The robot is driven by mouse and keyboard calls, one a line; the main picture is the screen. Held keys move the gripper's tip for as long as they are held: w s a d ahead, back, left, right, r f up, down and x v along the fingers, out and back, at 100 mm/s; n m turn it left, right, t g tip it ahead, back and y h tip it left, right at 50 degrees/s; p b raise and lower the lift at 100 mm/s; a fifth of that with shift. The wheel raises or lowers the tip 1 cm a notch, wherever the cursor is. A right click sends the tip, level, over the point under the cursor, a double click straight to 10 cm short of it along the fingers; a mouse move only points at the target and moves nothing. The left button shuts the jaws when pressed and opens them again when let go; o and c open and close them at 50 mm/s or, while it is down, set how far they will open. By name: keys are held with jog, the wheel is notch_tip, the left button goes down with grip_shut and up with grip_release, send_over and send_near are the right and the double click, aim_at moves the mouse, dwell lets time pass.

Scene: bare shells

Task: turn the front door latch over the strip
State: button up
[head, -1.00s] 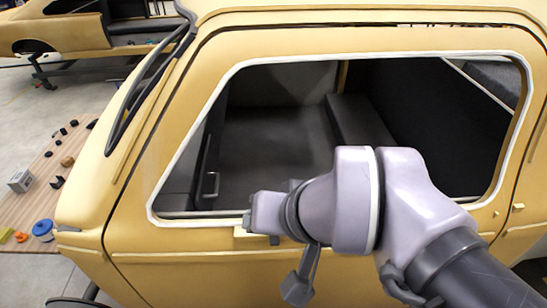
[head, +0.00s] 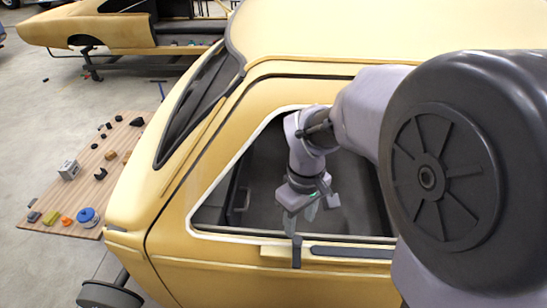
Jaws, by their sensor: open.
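My gripper (head: 301,216) hangs pointing down inside the front window opening, just above the sill. Its fingers are apart, with nothing seen between them. A dark upright tab (head: 297,252), which looks like the latch, stands across the pale yellow strip (head: 274,250) under the window. The tab's top is close below the nearer finger; I cannot tell whether they touch. A dark flat bar (head: 350,252) lies along the strip to the right of the tab; its right end is hidden by my arm.
The yellow car shell's window frame (head: 228,158) surrounds my gripper. A grey inner door pull (head: 240,201) is to its left. At left, a wooden board (head: 72,186) holds several small parts and a blue disc (head: 88,216). Another shell (head: 120,32) stands behind.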

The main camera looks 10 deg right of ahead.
aim_at(298, 239)
notch_tip(298, 239, down, 7)
jog(key=shift+f, duration=0.2)
grip_shut()
